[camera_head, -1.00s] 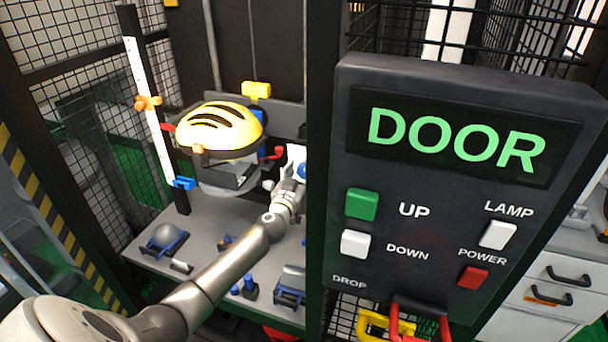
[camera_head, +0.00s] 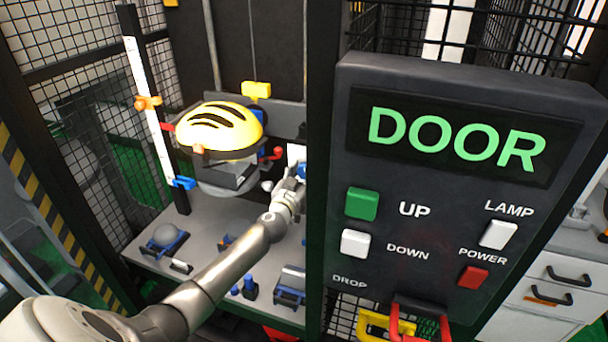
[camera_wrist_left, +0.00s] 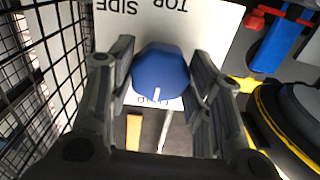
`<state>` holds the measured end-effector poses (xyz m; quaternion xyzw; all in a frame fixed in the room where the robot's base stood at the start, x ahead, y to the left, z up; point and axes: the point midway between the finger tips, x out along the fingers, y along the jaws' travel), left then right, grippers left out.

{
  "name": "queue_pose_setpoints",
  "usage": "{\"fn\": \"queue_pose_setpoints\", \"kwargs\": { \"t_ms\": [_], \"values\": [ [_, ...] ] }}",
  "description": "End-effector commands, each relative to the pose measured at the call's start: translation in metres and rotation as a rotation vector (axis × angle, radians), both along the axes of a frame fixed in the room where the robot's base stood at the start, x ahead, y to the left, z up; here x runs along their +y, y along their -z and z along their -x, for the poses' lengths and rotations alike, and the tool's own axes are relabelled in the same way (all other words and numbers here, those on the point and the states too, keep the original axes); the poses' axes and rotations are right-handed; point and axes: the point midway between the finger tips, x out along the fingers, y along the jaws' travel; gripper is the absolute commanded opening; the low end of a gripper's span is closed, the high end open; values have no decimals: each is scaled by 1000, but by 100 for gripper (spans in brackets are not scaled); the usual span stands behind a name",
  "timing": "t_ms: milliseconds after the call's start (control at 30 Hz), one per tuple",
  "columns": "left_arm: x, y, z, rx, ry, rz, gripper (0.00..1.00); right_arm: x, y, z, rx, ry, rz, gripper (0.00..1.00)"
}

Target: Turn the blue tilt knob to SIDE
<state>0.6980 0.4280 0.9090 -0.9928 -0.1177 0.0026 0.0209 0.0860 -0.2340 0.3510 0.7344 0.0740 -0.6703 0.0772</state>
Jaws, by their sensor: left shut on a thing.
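The blue tilt knob (camera_wrist_left: 160,70) shows in the left wrist view, on a white plate (camera_wrist_left: 200,20) with upside-down labels SIDE and TOP near the upper edge. Its white pointer mark faces down in that picture, away from SIDE and TOP, toward a partly hidden label. My left gripper (camera_wrist_left: 162,78) is shut on the knob, a finger on each side. In the head view, my left gripper (camera_head: 290,188) is at the plate beside the door panel, mostly covering the knob. My right gripper is out of view.
A yellow helmet (camera_head: 220,130) sits on the tower carriage left of my gripper. The DOOR panel (camera_head: 450,200) stands close on the right. Black mesh (camera_wrist_left: 35,80) borders the knob plate. Blue fixtures (camera_head: 165,238) lie on the grey bench below.

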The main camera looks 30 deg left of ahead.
Motion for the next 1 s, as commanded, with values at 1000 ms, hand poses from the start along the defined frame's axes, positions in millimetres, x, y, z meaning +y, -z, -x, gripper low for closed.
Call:
{"fn": "queue_pose_setpoints", "kwargs": {
  "t_ms": [1000],
  "values": [
    [0,1,0,204,1,-849,23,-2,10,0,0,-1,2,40]
  ]
}}
